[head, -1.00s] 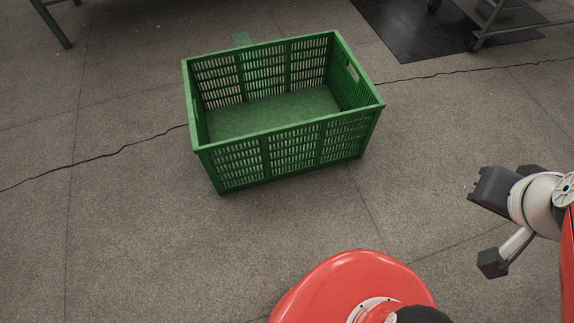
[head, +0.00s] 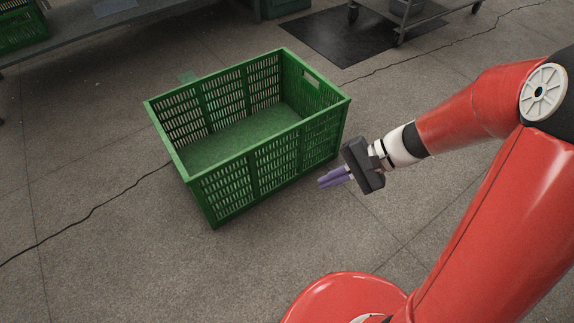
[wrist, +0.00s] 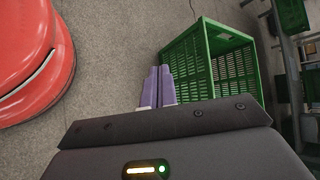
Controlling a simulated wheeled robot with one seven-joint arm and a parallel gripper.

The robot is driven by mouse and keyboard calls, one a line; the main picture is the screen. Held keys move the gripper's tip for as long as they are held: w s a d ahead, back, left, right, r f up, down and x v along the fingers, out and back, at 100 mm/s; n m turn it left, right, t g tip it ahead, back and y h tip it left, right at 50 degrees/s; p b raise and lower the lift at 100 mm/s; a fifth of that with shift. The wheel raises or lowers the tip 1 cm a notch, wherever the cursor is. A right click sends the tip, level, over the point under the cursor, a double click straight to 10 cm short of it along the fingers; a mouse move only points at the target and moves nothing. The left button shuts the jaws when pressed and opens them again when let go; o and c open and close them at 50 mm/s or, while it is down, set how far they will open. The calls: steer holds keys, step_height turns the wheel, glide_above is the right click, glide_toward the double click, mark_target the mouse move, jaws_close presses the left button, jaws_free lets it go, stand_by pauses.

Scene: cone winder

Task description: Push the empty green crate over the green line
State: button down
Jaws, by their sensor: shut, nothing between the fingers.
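The empty green crate (head: 250,165) stands upright on the floor, its slotted walls and bare bottom showing. A small gap seems to lie between fingertips and crate; contact cannot be told. In the wrist view, the shut fingers (wrist: 158,84) point toward the crate (wrist: 234,72), which lies ahead and to the right.
A wheeled cart (head: 410,17) stands at the back right beside a dark mat (head: 345,38). A bench (head: 140,18) runs along the back left, with another green crate (head: 20,32) at its left end. A thin dark crack (head: 95,208) crosses the floor. The floor left of the crate is clear.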

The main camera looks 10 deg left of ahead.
steer(key=w+a+f+m+t+y+b, duration=0.15)
steer(key=w+a+f+m+y, duration=0.3)
steer(key=f, duration=0.45)
steer(key=m+t+b, duration=0.3)
steer(key=m+t, duration=1)
steer(key=m, duration=0.4)
glide_toward(280, 167)
steer(key=shift+h, duration=0.25)
steer(key=b+x, duration=0.2)
steer(key=x, duration=0.4)
steer(key=shift+a+r+b, duration=0.2)
steer(key=shift+a+b, duration=0.1)
steer(key=shift+a, duration=0.15)
steer(key=shift+w, duration=0.1)
